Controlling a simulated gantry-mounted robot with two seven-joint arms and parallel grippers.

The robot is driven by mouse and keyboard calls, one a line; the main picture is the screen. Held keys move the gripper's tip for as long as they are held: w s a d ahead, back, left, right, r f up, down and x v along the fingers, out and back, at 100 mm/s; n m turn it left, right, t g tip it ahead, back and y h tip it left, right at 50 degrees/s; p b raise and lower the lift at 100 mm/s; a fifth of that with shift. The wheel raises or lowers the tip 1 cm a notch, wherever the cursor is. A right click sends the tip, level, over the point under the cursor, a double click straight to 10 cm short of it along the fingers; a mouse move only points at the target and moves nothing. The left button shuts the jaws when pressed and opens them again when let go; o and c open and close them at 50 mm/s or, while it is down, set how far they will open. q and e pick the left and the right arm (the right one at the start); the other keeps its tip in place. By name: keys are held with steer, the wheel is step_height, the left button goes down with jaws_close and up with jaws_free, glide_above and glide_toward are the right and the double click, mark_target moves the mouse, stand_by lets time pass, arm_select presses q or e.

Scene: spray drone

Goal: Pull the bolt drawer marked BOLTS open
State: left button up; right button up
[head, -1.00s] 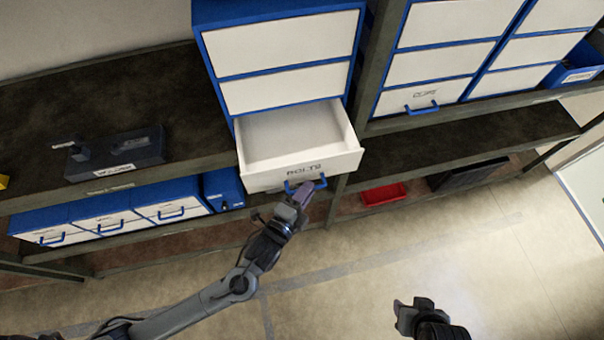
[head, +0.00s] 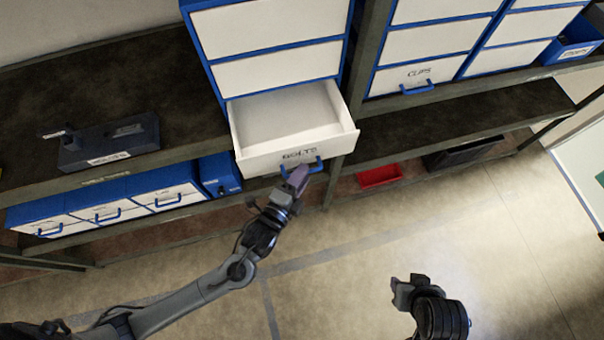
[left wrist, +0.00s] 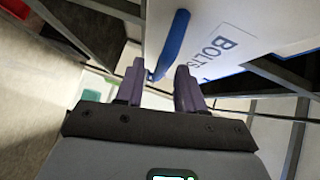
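The white drawer marked BOLTS (head: 262,163) is pulled well out of its blue cabinet, and its inside looks empty. Its blue handle (head: 315,165) is on the lower front. My left gripper (head: 298,180) is at this handle. In the left wrist view, the fingers of the left gripper (left wrist: 160,78) stand apart. The lower end of the blue handle (left wrist: 172,45) shows between the fingertips, close to the left-hand finger, with a gap to the other. My right gripper (head: 402,288) is low at the right, away from the drawers; its fingers are not clear.
A drawer marked CLIPS (head: 418,77) is shut at the upper right. A red bin (head: 380,176) sits on the lower shelf. Small blue-edged drawers (head: 110,208) and a dark device (head: 108,143) are at the left. The floor in front is clear.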

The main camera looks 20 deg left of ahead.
arm_select(q)
steer(key=b+v, duration=0.1)
steer(key=v, duration=0.9)
steer(key=shift+b, duration=0.35)
steer(key=w+a+r+n+g+y+p, duration=0.2)
steer(key=w+a+r+n+g+p, duration=0.1)
steer(key=a+r+n+p, duration=0.35)
steer(key=s+a+f+n+g, duration=0.1)
steer(key=s+f+n+g, duration=0.1)
steer(key=s+n+g, duration=0.2)
steer(key=s+a+f+n+g+y, duration=0.1)
steer(key=s+a+f+n+g, duration=0.1)
steer(key=s+n+g, duration=0.3)
steer(key=s+f+n, duration=0.1)
steer(key=s, duration=0.1)
steer(key=shift+s+a, duration=0.3)
